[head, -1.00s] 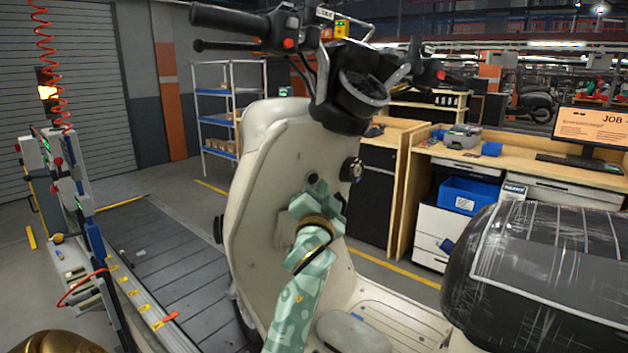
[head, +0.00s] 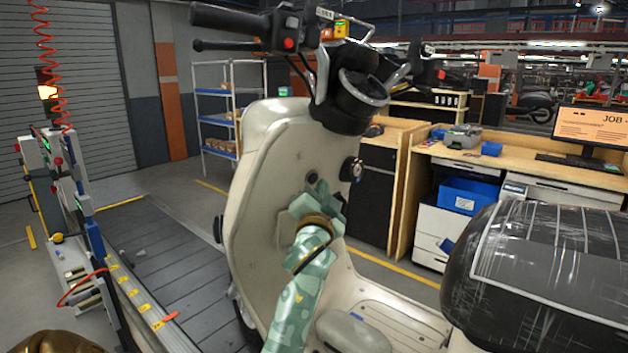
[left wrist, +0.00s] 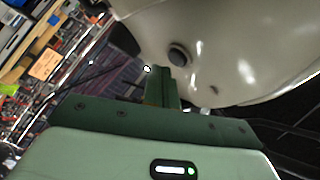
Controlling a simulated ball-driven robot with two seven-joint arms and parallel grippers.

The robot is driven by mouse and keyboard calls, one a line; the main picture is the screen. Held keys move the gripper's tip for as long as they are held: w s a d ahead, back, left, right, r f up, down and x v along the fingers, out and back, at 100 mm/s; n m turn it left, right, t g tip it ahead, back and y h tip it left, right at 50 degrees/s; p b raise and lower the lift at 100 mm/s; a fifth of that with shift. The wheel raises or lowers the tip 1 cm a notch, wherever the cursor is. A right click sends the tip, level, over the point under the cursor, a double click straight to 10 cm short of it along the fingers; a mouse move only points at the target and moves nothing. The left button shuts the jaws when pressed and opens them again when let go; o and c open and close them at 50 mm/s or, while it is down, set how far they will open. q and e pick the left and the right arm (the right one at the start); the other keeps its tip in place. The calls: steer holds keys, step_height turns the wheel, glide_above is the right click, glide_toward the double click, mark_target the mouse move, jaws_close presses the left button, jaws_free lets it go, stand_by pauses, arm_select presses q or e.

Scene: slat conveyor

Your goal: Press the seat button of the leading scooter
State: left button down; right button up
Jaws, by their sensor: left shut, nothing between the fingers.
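The cream scooter (head: 262,190) stands with its inner front panel facing me. A small round black button (head: 312,178) sits on that panel, left of the ignition lock (head: 352,170). In the left wrist view the black button (left wrist: 178,54) is just beyond the fingertips. My green left gripper (head: 322,190) is shut and empty, its tips close below and right of the button. I cannot tell whether they touch it. My right gripper is not in view.
The handlebar (head: 230,20) and steering column stand above the gripper. A plastic-wrapped seat (head: 560,270) fills the lower right. A slat conveyor (head: 150,255) runs at left beside a post with tools and a red coiled hose (head: 45,60). A workbench (head: 550,172) stands behind.

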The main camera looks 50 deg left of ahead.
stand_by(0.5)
arm_select(q)
steer(key=shift+a+r+p, duration=0.15)
steer(key=shift+a+p, duration=0.3)
steer(key=shift+a+r+p, duration=0.1)
steer(key=shift+a+p, duration=0.2)
steer(key=shift+a, duration=0.15)
stand_by(0.6)
steer(key=shift+d, duration=0.1)
steer(key=shift+d+f, duration=0.2)
steer(key=shift+d, duration=0.6)
